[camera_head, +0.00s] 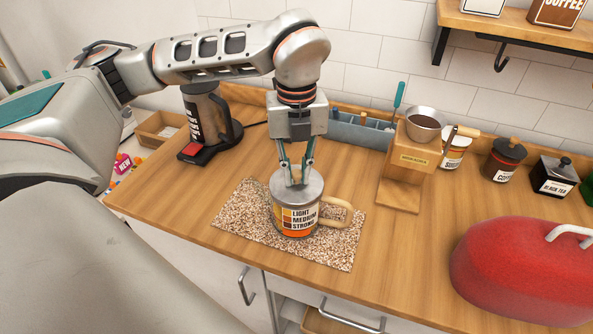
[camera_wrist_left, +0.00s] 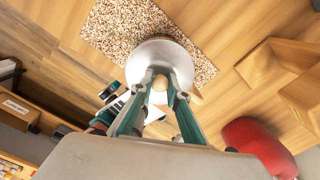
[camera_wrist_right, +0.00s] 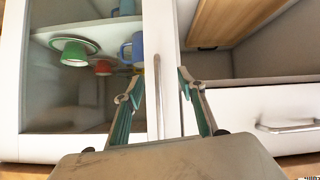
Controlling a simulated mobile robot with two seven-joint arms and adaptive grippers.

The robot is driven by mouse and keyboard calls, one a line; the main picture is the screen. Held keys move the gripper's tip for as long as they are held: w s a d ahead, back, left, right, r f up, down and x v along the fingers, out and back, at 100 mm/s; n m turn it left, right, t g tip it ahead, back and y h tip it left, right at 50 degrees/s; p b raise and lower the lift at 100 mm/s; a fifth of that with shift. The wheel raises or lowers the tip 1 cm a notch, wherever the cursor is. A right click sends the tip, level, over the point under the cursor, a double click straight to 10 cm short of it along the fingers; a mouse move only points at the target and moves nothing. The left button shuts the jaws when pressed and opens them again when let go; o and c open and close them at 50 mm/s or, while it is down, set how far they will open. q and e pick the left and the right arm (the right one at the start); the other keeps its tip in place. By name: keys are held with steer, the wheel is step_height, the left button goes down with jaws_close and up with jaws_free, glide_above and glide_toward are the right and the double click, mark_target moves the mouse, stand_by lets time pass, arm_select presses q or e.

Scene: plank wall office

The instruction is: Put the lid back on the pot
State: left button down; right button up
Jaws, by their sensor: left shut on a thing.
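The pot (camera_head: 296,222) stands upright on a speckled mat on the wooden counter. It has a label reading light, medium, strong and a beige handle on its right. The round grey metal lid (camera_head: 285,188) is level over the pot's mouth; it also shows in the left wrist view (camera_wrist_left: 160,52). I cannot tell whether it rests fully on the rim. My left gripper (camera_head: 297,180) points down from above, shut on the lid's knob (camera_wrist_left: 159,83). My right gripper (camera_wrist_right: 157,84) is open and empty, before the cabinet fronts below the counter.
The speckled mat (camera_head: 235,218) lies under the pot. A wooden dripper stand (camera_head: 408,165) is right of it, canisters (camera_head: 504,160) behind. A red bread bin (camera_head: 515,270) fills the counter's right front.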

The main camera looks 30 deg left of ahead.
stand_by(0.3)
arm_select(q)
steer(key=c, duration=1.4)
jaws_free()
steer(key=shift+r+p, duration=1.6)
steer(key=shift+r, duration=1.9)
jaws_close()
